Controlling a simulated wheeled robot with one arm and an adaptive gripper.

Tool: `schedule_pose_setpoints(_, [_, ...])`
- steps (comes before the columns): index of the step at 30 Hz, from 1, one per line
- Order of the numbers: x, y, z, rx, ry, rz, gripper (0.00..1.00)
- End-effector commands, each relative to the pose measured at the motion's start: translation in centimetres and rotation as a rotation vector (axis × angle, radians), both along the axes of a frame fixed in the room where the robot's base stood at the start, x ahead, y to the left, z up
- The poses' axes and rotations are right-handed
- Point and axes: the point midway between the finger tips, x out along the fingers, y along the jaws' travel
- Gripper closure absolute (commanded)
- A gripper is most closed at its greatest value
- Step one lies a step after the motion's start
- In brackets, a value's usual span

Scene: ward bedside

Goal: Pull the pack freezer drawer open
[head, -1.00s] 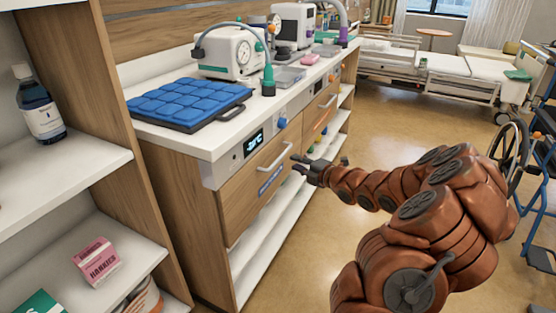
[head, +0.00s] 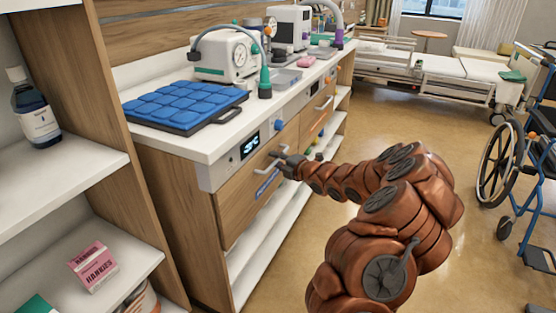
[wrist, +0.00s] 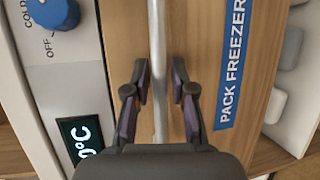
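The pack freezer drawer (head: 238,205) is a wood front below a control panel and looks shut, flush with the cabinet. Its metal bar handle (head: 258,167) runs along the upper part; it also shows in the wrist view (wrist: 157,40). A blue "PACK FREEZER" label (wrist: 231,65) is beside the handle. My gripper (head: 281,158) is at the handle in the head view. In the wrist view my gripper (wrist: 159,88) has one finger on each side of the bar, with a gap between each fingertip and the bar. The gripper partly hides the handle's right end in the head view.
The panel has a lit display (head: 250,144) and a blue knob (head: 279,124). A tray of blue packs (head: 185,104) lies on the counter above. A wood shelf unit (head: 75,160) stands at left. Floor (head: 400,140) is clear in front; a wheelchair (head: 510,165) stands at right.

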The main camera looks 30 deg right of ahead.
Motion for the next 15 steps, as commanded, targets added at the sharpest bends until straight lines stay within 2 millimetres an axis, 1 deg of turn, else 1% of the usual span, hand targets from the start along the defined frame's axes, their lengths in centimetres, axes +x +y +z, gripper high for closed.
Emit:
schedule_pose_setpoints(8, [0.06, -0.05, 0.01, 0.000, 0.000, -0.001, 0.76])
schedule_pose_setpoints(15, [0.04, -0.08, 0.02, 0.000, 0.000, -0.001, 0.99])
